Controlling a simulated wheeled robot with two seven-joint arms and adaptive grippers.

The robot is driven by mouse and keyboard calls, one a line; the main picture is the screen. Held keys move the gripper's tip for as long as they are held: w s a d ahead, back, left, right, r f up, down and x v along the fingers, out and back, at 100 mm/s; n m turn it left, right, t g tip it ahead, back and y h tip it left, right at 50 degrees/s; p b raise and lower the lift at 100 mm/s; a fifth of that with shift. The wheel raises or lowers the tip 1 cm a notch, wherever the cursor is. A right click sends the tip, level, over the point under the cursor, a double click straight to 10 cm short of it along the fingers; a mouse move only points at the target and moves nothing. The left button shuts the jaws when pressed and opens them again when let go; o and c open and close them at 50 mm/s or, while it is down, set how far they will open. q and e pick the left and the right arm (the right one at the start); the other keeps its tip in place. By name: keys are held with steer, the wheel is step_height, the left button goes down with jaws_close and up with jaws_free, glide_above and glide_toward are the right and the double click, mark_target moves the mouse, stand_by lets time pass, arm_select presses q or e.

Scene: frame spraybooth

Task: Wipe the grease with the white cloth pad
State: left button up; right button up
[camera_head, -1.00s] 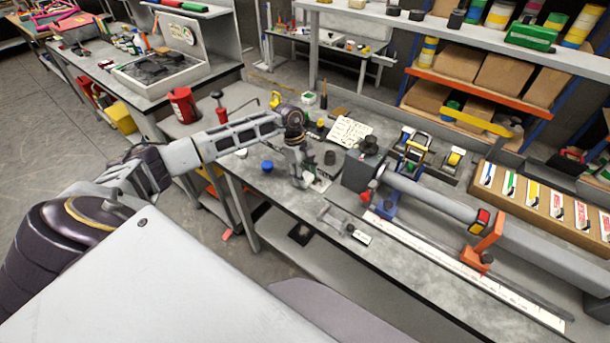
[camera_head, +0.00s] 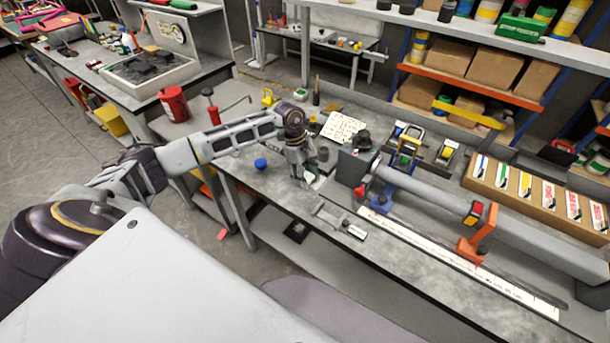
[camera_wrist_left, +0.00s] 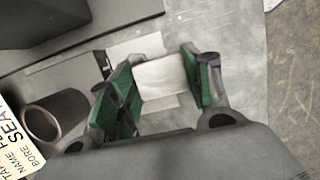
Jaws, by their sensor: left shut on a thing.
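My left gripper (camera_head: 307,178) points down over the grey bench top, between a blue round thing and a dark cylinder. In the left wrist view its green-padded fingers (camera_wrist_left: 163,84) are shut on the white cloth pad (camera_wrist_left: 161,76), with one finger on each side. Pale flat pieces show on the surface beyond and below the pad. Whether the pad touches the bench cannot be told. No grease can be made out clearly; the gripper and pad hide the surface under them. My right gripper is in neither view.
The dark hollow cylinder (camera_head: 323,154) stands close to the gripper, and the blue round thing (camera_head: 260,163) lies left of it. A printed sheet (camera_head: 343,128) is behind. A grey machine with a long tube (camera_head: 425,188) fills the right. A small metal fixture (camera_head: 335,218) lies in front.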

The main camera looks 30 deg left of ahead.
mark_target(315, 187)
arm_select(q)
steer(key=shift+d, duration=0.1)
steer(key=shift+s+d+b, duration=0.15)
steer(key=shift+d+b, duration=0.25)
steer(key=shift+d, duration=1)
steer(key=shift+a, duration=0.2)
steer(key=shift+a+f+b, duration=0.1)
steer(key=shift+a+b, duration=0.7)
steer(key=shift+a, duration=0.55)
steer(key=shift+a, duration=0.1)
steer(key=shift+a, duration=0.35)
steer(key=shift+w+a+b, duration=0.2)
steer(key=shift+a+b, duration=0.5)
steer(key=shift+a, duration=0.35)
